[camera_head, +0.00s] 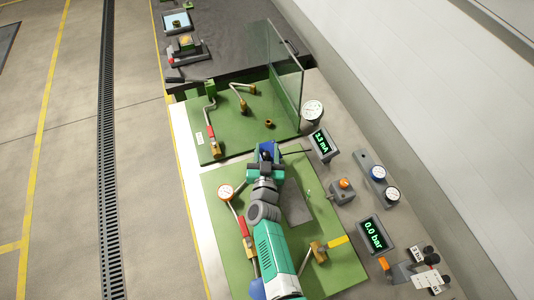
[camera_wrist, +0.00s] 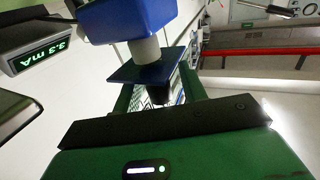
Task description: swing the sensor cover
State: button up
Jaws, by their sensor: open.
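A blue housing (camera_wrist: 130,15) on a pale neck shows large in the wrist view. Below it is a flat blue plate (camera_wrist: 148,65) with a dark round piece under it. The blue part also shows in the head view (camera_head: 267,148), at the far edge of the near green panel. I cannot tell which blue part is the sensor cover. My gripper (camera_wrist: 158,88) is open, with its green fingers on either side of the dark piece; contact is unclear. In the head view my gripper (camera_head: 265,167) is right at the blue part, and my arm hides much around it.
The near green panel (camera_head: 217,180) carries a gauge (camera_head: 226,192) and pipework with valves. A clear upright pane (camera_head: 286,75) stands beside the far green panel (camera_head: 205,135). A 3.3 mA display (camera_head: 321,144) and a 0.0 bar display (camera_head: 374,234) stand to the right.

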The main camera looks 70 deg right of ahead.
jog(key=shift+w+d, duration=0.1)
jog(key=shift+d, duration=0.25)
grip_shut()
